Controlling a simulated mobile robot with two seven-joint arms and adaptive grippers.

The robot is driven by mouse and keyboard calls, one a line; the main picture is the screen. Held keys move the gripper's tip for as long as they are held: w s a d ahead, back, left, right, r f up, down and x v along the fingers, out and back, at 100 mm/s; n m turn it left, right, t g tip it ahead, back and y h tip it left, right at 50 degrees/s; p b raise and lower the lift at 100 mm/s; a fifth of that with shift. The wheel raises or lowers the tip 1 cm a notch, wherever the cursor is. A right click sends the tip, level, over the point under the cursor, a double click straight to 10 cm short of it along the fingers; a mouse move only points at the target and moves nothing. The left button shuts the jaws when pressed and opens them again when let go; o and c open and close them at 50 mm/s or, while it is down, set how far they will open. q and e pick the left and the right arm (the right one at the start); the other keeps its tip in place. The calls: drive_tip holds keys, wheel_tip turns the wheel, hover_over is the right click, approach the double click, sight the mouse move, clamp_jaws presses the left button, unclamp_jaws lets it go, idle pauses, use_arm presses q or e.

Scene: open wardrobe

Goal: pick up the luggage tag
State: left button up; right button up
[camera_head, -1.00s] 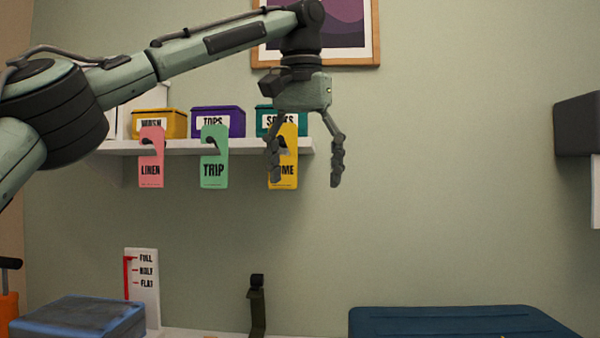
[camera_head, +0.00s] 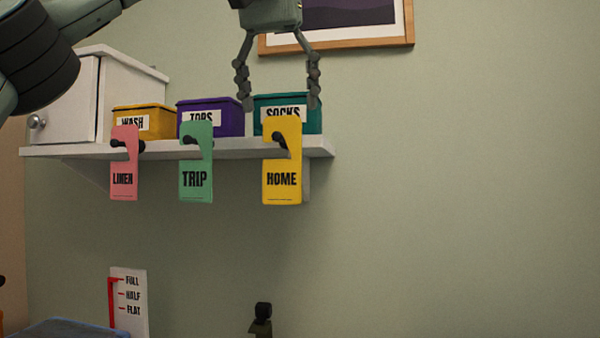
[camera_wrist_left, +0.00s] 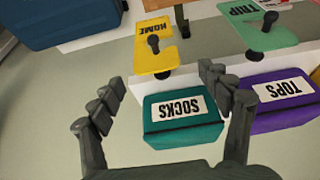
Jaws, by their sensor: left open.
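Three hang tags with hooked tops hang from dark pegs on the front of the white shelf: a pink LINEN tag (camera_head: 123,180), a green TRIP tag (camera_head: 196,181) and a yellow HOME tag (camera_head: 282,181). None is labelled as a luggage tag. My left gripper (camera_head: 280,103) is open and empty, fingers down, above the HOME tag and by the SOCKS box. In the left wrist view, the HOME tag (camera_wrist_left: 157,59) on its peg shows beyond the open fingers (camera_wrist_left: 160,80), and the TRIP tag (camera_wrist_left: 263,28) is to the right. My right gripper is out of view.
The shelf (camera_head: 65,151) holds a yellow WASH box (camera_head: 158,108), a purple TOPS box (camera_head: 227,126), a teal SOCKS box (camera_head: 265,130) and a white cabinet (camera_head: 70,95). A framed picture (camera_head: 350,42) hangs above. The wall to the right is clear.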

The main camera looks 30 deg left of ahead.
sight(283, 136)
use_arm(q)
drive_tip(key=shift+w+f, duration=0.3)
drive_tip(key=shift+w, duration=0.15)
drive_tip(key=shift+s+a+f, duration=0.1)
drive_tip(key=shift+a+f, duration=0.05)
drive_tip(key=shift+f, duration=0.75)
drive_tip(key=x, duration=0.5)
drive_tip(key=shift+s+d+f, duration=0.1)
drive_tip(key=shift+d, duration=0.15)
drive_tip(key=shift+c, duration=0.4)
drive_tip(key=c, duration=0.9)
